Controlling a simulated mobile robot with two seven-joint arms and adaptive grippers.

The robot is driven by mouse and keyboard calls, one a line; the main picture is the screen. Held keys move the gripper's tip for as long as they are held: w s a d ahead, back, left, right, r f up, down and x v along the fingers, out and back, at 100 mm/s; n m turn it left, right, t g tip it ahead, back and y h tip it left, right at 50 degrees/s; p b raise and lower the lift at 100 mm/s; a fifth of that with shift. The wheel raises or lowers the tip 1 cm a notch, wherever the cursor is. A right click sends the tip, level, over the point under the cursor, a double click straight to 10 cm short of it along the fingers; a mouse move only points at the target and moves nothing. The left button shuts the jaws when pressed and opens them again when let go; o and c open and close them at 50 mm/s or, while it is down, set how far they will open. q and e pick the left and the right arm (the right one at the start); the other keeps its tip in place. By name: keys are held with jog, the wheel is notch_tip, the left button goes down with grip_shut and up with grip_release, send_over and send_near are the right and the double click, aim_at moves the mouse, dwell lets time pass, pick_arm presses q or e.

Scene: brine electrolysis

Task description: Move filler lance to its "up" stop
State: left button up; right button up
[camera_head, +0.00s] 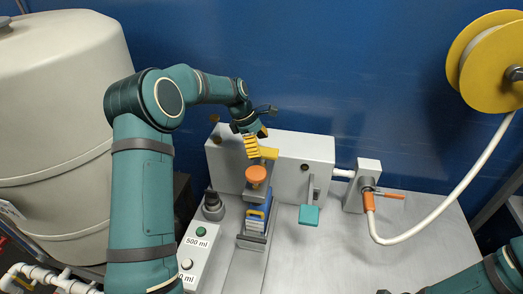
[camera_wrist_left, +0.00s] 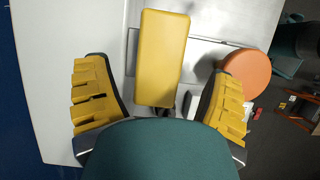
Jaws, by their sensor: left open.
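A yellow block-shaped handle (camera_head: 269,153), which looks like the filler lance's grip, stands out from the front of the grey-white filling machine (camera_head: 308,153). An orange round knob (camera_head: 256,174) sits just below it. My left gripper (camera_head: 256,146) is at the handle with its yellow fingers. In the left wrist view the open fingers stand on both sides of the yellow handle (camera_wrist_left: 162,60), with gaps left and right, and the orange knob (camera_wrist_left: 249,73) is to the right. The rest of the lance is hidden. Part of my right arm shows at the lower right; its gripper is not visible.
A blue container (camera_head: 257,217) stands in the slot below the knob. A teal paddle (camera_head: 309,215) hangs to its right. A valve with an orange lever (camera_head: 390,195) and a white hose (camera_head: 440,217) is farther right. A button panel (camera_head: 196,248) is at left.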

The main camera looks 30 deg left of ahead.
pick_arm(q)
jog(key=shift+x, duration=0.9)
jog(key=c, duration=1.3)
notch_tip(320, 180, up, 5)
jog(key=p, duration=0.3)
jog(key=shift+c, duration=0.2)
jog(key=shift+w+f, duration=0.1)
jog(key=o, duration=1.3)
